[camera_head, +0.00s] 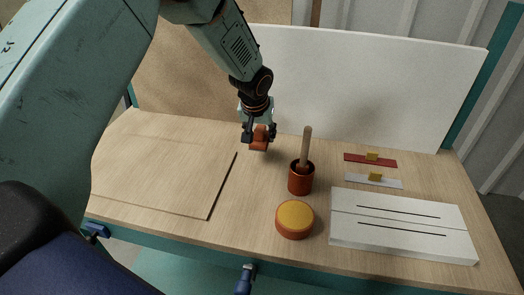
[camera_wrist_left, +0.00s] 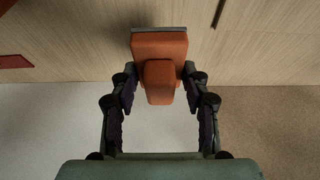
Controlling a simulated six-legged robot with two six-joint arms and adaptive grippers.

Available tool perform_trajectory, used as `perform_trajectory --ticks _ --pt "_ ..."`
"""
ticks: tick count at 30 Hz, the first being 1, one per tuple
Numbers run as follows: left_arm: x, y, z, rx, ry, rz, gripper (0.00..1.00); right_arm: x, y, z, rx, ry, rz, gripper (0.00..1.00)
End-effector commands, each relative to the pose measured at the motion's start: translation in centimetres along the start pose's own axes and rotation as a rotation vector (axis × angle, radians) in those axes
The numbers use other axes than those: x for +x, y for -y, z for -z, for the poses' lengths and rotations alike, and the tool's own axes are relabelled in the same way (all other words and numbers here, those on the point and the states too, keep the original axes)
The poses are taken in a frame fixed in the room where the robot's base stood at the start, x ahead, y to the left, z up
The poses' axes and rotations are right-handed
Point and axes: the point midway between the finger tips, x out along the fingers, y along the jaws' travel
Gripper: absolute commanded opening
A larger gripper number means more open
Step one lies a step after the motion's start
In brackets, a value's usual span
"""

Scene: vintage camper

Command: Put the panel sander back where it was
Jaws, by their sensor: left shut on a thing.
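The panel sander, an orange block with a raised orange grip and a dark grey base edge, is in my left gripper (camera_head: 259,132). In the head view the sander (camera_head: 259,143) is at the back middle of the wooden bench, at or just above its top; I cannot tell whether it touches. In the left wrist view the two dark fingers close on both sides of the sander's grip (camera_wrist_left: 160,82), with its body (camera_wrist_left: 160,45) beyond. A thin wooden panel (camera_head: 165,165) lies on the bench to the left. My right gripper is not in view.
A brown pot (camera_head: 301,182) with an upright wooden handle and a yellow-topped round tin (camera_head: 295,217) stand front right of the sander. Further right are a slotted white block (camera_head: 400,220), a red strip (camera_head: 355,159) and a white strip (camera_head: 390,183). A white board (camera_head: 380,85) stands behind.

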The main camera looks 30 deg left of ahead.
Motion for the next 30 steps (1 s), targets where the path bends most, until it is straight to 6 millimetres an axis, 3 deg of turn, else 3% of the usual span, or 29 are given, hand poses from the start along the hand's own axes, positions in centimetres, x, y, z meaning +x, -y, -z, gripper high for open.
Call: perform_trajectory --ticks 14,27,28,30 --pt "4.7 -0.3 -1.9 0.003 0.0 0.0 0.17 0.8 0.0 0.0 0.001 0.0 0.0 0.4" --pt "5.2 -0.4 -2.1 0.003 -0.003 -0.001 0.17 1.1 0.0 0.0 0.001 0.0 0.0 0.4" --pt "5.3 -0.4 -2.1 0.003 -0.002 0.0 0.47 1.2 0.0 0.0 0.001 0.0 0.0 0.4" --pt "5.2 -0.4 -2.1 0.003 -0.003 0.0 0.53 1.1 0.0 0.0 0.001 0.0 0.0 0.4"
